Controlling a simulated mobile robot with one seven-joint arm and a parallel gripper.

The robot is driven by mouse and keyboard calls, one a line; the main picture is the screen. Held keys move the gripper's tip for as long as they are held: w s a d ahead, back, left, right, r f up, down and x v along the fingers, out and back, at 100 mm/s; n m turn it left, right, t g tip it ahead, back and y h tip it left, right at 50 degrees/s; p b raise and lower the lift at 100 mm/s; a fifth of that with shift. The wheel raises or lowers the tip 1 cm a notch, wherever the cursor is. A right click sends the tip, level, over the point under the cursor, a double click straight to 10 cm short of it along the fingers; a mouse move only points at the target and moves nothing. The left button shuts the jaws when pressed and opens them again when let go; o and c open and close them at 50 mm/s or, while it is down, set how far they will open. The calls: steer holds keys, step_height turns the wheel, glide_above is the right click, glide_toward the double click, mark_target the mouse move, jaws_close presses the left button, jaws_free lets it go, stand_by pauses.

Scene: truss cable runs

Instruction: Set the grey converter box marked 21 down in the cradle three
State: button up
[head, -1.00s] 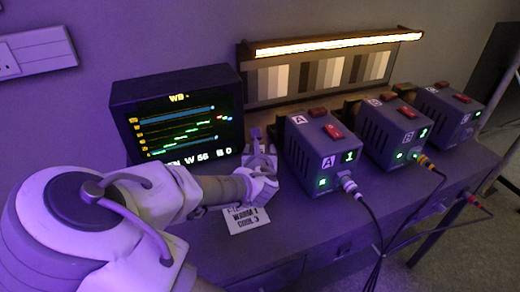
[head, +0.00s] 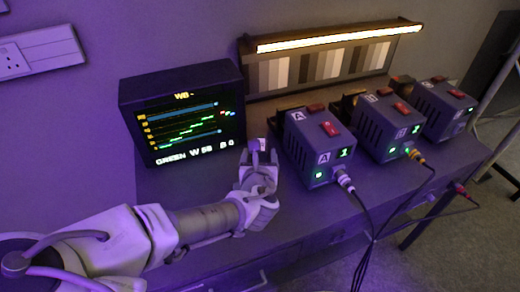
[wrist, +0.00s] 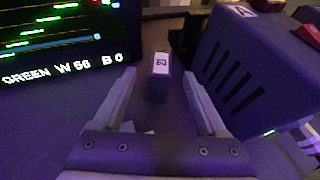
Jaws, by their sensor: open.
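A small box with a white label (wrist: 160,64) stands on the bench between the fingers of my gripper (wrist: 158,98) in the wrist view. The label is too small to read surely as 21. Gaps show between the box and both fingers, which are open and empty. In the head view my gripper (head: 260,165) is between the monitor and the device marked A, and only the box's pale label shows near the fingertips. I cannot make out which place is cradle three. Dark holders partly show behind the large devices, mostly hidden by them.
The monitor (head: 185,120) stands left of my gripper. Devices marked A (head: 318,148) and B (head: 388,125), and a third device (head: 445,108), stand in a row to the right with cables in front. A lit lamp bar (head: 340,38) tops a grey-patch chart behind.

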steer(key=a+r+p, duration=0.1)
steer(key=p, duration=0.4)
steer(key=shift+a+r, duration=0.1)
steer(key=p, duration=0.3)
steer(key=shift+s+a+r, duration=0.1)
steer(key=shift+s, duration=0.15)
steer(key=p, duration=0.2)
steer(key=shift+s+p, duration=0.3)
steer(key=shift+p, duration=0.1)
steer(key=p, duration=0.2)
steer(key=s+d+p, duration=0.1)
steer(key=p, duration=0.1)
steer(key=shift+s+d+f, duration=0.15)
steer(key=shift+d+f, duration=0.1)
steer(key=shift+d, duration=0.05)
